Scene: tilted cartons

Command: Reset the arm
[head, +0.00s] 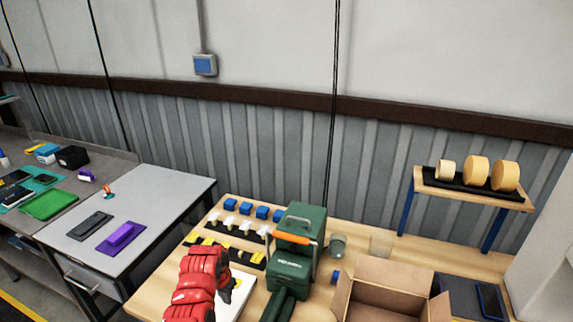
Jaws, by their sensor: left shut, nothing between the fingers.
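My left arm, red and jointed, comes up from the bottom edge left of centre, over the wooden table's front left part. My left gripper (227,289) is small and partly hidden beside the red links, above a white item on the table. It is shut with nothing in it. My right gripper is not in view. An open brown carton (385,277) stands to the right, its lower part cut off by the frame.
A dark green device (290,262) with an orange bar stands close right of my arm. Blue blocks (262,212) and yellow-black pieces lie behind. A small raised shelf (430,188) holds yellow rounds. A grey table (150,190) with a purple item stands left.

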